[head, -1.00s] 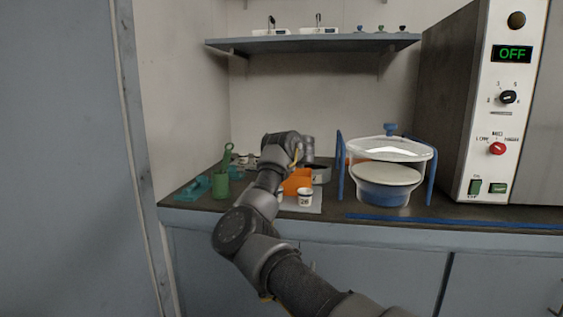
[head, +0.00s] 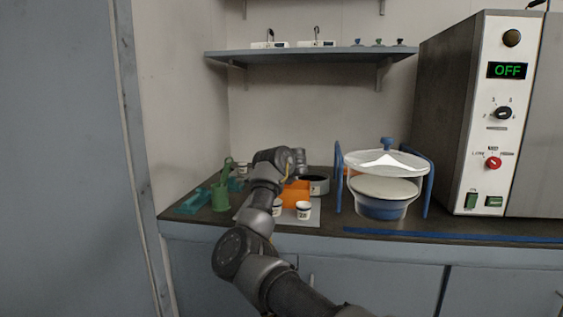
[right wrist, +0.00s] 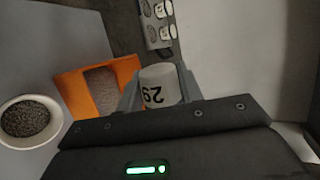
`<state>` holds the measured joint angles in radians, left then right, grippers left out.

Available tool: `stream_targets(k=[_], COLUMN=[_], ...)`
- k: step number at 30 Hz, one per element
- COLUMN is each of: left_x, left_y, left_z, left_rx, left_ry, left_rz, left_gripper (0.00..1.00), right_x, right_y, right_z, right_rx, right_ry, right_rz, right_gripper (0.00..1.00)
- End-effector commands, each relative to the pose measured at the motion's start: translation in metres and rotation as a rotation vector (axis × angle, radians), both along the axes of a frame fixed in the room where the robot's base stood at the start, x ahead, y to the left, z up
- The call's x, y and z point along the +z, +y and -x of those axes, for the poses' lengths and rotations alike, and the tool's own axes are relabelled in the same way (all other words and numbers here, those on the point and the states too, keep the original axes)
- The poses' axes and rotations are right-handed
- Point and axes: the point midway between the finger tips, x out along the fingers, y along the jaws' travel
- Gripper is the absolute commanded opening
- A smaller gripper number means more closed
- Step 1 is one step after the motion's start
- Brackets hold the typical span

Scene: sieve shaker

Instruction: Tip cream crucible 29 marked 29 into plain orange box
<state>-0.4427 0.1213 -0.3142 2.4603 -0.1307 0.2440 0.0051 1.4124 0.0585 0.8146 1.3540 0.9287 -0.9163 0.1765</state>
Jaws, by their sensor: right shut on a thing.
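My right gripper (right wrist: 158,90) is shut on the cream crucible marked 29 (right wrist: 160,76), whose number reads upside down in the right wrist view. The plain orange box (right wrist: 72,90) is just left of the held crucible in that view, with grey-brown grains on its floor. In the head view the orange box (head: 296,195) sits on the bench, partly behind my right arm. The right fingers and held crucible are hidden there. I cannot tell the crucible's tilt or what is inside it. My left gripper is not in view.
A white crucible of dark grains (right wrist: 31,119) is left of the box. Another marked crucible (head: 303,211) stands in front of it.

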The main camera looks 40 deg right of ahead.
Motion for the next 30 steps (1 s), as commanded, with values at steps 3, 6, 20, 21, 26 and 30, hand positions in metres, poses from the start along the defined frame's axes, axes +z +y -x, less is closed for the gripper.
stream_targets(k=[3,6,20,21,26,30], left_x=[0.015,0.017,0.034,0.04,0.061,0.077], left_y=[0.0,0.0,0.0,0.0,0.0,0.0], left_z=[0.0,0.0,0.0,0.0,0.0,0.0], left_rx=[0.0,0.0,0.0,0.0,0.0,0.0], left_ry=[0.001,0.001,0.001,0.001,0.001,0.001], left_rz=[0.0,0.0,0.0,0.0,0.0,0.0], left_gripper=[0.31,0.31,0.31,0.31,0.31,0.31], right_x=[0.003,0.001,0.005,0.006,0.007,0.007], right_y=[0.001,0.002,0.003,0.003,0.004,0.005], right_z=[-0.001,-0.002,-0.003,-0.003,-0.004,-0.005], right_rx=[-0.001,0.0,-0.001,0.0,0.0,0.0], right_ry=[0.049,0.068,0.12,0.141,0.225,0.293], right_rz=[0.049,0.068,0.121,0.141,0.225,0.295], right_gripper=[0.14,0.14,0.14,0.14,0.14,0.14])
